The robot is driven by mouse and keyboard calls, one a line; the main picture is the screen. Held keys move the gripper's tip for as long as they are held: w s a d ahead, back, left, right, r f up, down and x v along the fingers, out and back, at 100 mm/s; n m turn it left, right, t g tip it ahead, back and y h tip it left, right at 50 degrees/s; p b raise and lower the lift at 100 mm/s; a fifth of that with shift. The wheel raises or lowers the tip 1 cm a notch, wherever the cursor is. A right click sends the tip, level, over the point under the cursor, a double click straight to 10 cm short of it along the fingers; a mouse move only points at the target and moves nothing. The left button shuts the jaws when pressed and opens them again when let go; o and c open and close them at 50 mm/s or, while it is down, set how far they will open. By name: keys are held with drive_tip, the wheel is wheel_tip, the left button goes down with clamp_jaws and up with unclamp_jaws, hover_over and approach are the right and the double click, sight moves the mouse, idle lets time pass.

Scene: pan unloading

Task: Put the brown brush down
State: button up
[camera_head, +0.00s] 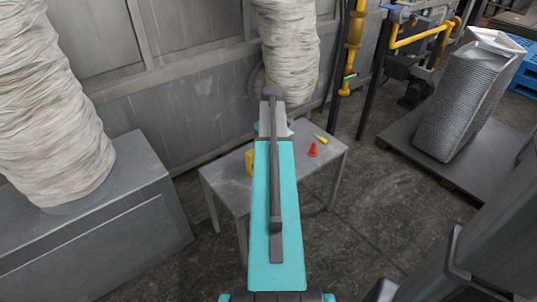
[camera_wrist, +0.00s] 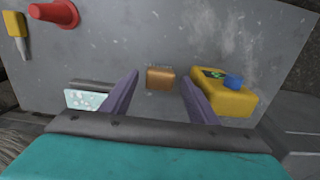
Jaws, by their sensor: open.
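The brown brush (camera_wrist: 161,79) shows in the wrist view as a small brown block with a pale bristly edge. It appears to rest on the grey table (camera_wrist: 120,40). My gripper (camera_wrist: 159,84) is open, with one purple finger to each side of the brush in the picture. Gaps show between the brush and both fingers. I cannot tell how high the fingertips are above the tabletop. In the head view my arm covers the brush and the gripper; the table (camera_head: 225,180) shows around it.
A yellow container with a blue cap (camera_wrist: 222,98) stands right of my gripper. A pale speckled item (camera_wrist: 88,99) lies to its left. A red cone (camera_wrist: 55,13) and a yellow-handled tool (camera_wrist: 18,28) are at upper left. A wall and wrapped column (camera_head: 288,45) stand behind the table.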

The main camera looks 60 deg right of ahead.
wheel_tip(320, 180, up, 9)
drive_tip(key=p, duration=0.1)
drive_tip(key=shift+p, duration=0.3)
idle(0.4)
